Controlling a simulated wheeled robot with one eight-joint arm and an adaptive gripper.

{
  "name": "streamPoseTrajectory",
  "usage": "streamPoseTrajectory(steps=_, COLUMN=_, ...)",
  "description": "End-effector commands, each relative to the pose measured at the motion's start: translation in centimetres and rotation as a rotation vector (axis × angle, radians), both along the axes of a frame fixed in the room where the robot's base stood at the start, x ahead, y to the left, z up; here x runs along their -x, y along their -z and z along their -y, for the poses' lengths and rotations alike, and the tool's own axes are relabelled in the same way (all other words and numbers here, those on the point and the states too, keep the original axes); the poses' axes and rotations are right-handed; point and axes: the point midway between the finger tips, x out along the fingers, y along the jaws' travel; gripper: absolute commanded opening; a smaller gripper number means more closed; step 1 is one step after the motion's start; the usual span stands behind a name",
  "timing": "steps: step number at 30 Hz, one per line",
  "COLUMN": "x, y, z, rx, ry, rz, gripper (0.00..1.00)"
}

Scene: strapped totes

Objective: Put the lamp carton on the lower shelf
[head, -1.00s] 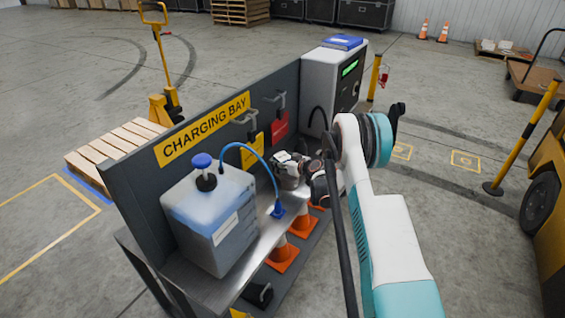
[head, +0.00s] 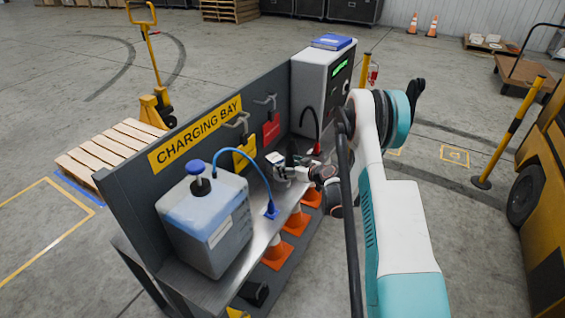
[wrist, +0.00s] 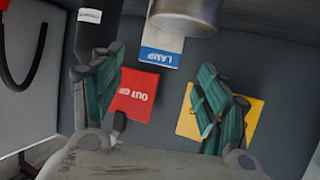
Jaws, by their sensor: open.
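My gripper (wrist: 158,95) shows teal fingers spread apart with nothing between the tips; in the head view it (head: 288,170) is over the far part of the bench top (head: 262,240). The lamp carton (wrist: 161,50), white with a blue LAMP band, appears upside down in the wrist view, beyond the fingers and against the grey panel. A metal cylinder (wrist: 186,14) covers part of it. In the head view a small pale box shape beside the fingers may be the carton. The lower shelf (head: 287,268) is under the bench top and holds several orange cones (head: 295,222).
A blue-capped jug (head: 205,220) and a blue hose (head: 250,160) stand on the near bench top. A red tag (head: 271,130) and a yellow tag (head: 245,153) hang on the panel. A grey charger cabinet (head: 318,85) stands at the far end.

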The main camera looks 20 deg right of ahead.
Motion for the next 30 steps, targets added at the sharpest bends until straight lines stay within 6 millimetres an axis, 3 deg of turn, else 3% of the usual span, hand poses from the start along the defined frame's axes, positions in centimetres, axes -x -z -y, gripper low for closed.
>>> streamPoseTrajectory(steps=10, x=3.0, y=-2.2, z=1.2, rx=-0.011, ry=0.003, rz=0.043, gripper=0.72)
streamPoseTrajectory(steps=24, x=-3.8, y=0.8, z=-0.7, rx=-0.010, ry=0.001, rz=0.042, gripper=0.72)
streamPoseTrajectory(steps=30, x=-5.0, y=1.0, z=-1.1, rx=-0.010, ry=0.002, rz=0.043, gripper=0.72)
